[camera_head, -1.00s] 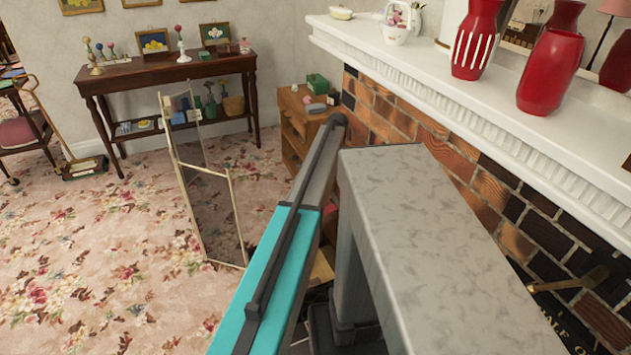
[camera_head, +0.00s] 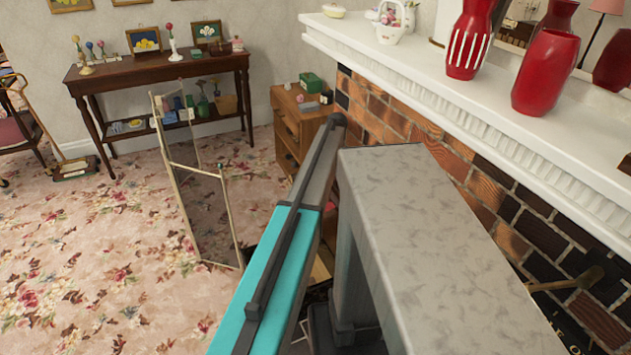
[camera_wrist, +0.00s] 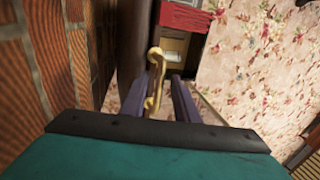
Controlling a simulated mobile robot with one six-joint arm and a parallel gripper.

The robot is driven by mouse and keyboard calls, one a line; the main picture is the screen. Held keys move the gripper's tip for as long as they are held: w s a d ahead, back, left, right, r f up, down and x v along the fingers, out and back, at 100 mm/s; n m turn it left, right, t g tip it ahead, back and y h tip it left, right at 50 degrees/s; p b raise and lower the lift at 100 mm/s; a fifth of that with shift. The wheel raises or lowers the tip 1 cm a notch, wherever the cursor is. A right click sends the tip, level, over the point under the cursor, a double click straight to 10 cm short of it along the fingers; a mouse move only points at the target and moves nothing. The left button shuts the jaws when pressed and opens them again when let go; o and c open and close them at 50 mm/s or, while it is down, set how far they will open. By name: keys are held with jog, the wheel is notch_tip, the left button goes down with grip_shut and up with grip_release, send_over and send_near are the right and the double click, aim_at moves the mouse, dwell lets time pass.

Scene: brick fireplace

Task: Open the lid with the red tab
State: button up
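A flat red piece (camera_wrist: 186,15) shows at the top of the wrist view, above a dark opening with a small pale cylinder (camera_wrist: 174,57). I cannot tell whether the red piece is the lid's tab. My gripper (camera_wrist: 160,88) points toward it with its two purple-grey fingers apart. A brass hook-shaped piece (camera_wrist: 154,75) lies between the fingers in the picture, nearer the left one. I cannot tell whether it touches them. In the head view my arm hides the gripper and what is in front of it.
A brick wall (camera_wrist: 50,70) stands close on the left in the wrist view. A folding glass screen (camera_head: 207,210) stands left of my arm. Behind are a wooden chest (camera_head: 287,130) and a dark side table (camera_head: 160,72). The mantel (camera_head: 450,85) holds red vases. Flowered carpet (camera_head: 90,250) is clear at left.

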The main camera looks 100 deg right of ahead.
notch_tip(320, 180, up, 8)
jog(key=s, duration=0.1)
jog(key=shift+s+d+f+b, duration=0.15)
jog(key=shift+s+f+b, duration=0.05)
jog(key=shift+s+b, duration=0.15)
dwell(0.6)
